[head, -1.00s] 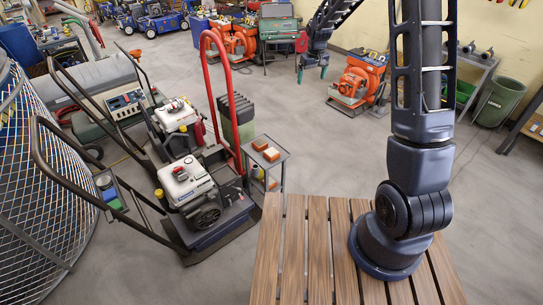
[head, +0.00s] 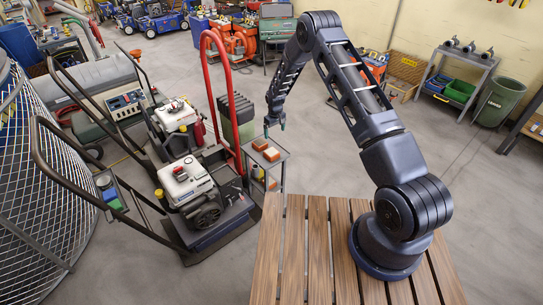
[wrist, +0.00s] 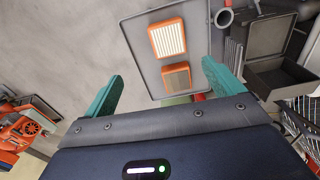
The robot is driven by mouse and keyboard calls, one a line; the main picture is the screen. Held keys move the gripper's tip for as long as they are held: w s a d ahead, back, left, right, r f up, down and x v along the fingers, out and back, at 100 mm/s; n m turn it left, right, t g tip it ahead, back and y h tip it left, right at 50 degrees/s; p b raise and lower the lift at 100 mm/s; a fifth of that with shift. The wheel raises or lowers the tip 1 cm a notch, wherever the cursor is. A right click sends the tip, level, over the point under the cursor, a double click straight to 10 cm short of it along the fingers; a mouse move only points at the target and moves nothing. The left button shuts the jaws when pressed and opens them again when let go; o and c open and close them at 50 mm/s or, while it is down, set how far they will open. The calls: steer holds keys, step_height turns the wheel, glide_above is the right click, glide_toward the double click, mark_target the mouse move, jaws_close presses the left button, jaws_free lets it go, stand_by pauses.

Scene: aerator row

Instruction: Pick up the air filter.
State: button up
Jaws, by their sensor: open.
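Two orange-framed pleated blocks, which look like air filters, lie on the grey top of a small cart (head: 279,157). In the wrist view one filter has pale cream pleats (wrist: 167,39) and the other filter, closer to my fingers, has brownish pleats (wrist: 177,76). In the head view the filters show as one orange block (head: 260,145) and a second orange block (head: 272,154). My gripper (head: 275,128) is open and empty above the cart top, apart from both filters. Its teal fingers also show in the wrist view (wrist: 160,84), spread wide.
A red-handled machine (head: 238,110) stands close left of the cart. A dark open case (wrist: 285,80) lies right of the cart top in the wrist view. A slatted wooden table (head: 293,245) is in front. The floor right of the cart is clear.

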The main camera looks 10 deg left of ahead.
glide_toward(271, 152)
steer(key=shift+d, duration=0.15)
step_height(271, 152, down, 11)
steer(key=shift+w+r, duration=0.1)
steer(key=shift+r, duration=0.1)
steer(key=c, duration=1.1)
